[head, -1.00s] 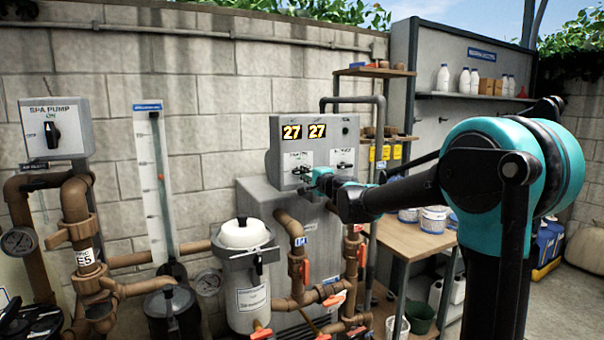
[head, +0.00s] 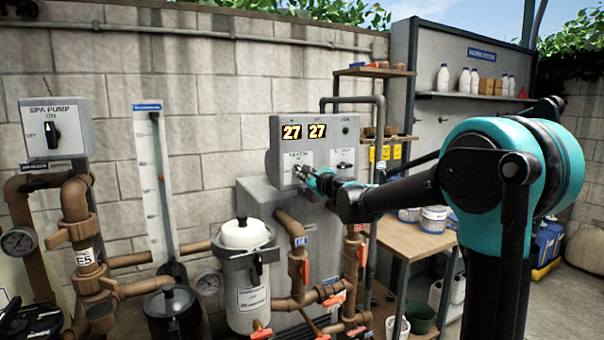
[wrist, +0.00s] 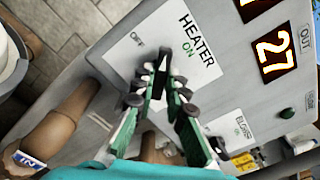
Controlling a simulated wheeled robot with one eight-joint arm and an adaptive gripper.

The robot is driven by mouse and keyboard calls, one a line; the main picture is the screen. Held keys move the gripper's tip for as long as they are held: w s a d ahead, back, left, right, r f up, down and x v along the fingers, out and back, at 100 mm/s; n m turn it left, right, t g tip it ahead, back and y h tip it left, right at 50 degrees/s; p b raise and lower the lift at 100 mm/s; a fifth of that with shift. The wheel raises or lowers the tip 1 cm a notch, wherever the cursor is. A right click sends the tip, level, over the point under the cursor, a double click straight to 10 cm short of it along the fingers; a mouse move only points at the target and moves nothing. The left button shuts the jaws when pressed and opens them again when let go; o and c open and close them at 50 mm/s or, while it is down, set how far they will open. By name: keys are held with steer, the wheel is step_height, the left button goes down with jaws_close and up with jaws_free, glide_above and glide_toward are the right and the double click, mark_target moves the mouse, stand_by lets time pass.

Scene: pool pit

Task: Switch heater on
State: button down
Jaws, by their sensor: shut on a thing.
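The grey heater control box (head: 286,152) on the wall shows two yellow 27 readouts. Its white HEATER label (wrist: 205,35) has ON and OFF marks in the wrist view. The black heater knob (wrist: 163,68) sits on that label. My gripper (wrist: 160,98) is shut on the knob, one finger on each side, and partly hides its lower part. The knob seems turned between OFF and ON, but I cannot tell exactly. In the head view my gripper (head: 305,174) is at the lower left of the box, and the knob is hard to make out.
A second switch label (wrist: 232,130) lies right of the heater label. The spa pump box (head: 57,128) is far left. Brown pipes and a white-lidded filter (head: 245,235) stand below and left. A wooden table (head: 425,238) is at the right.

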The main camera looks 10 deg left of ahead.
steer(key=m, duration=0.9)
steer(key=c, duration=1.4)
jaws_free()
steer(key=shift+c, duration=0.2)
steer(key=v, duration=0.7)
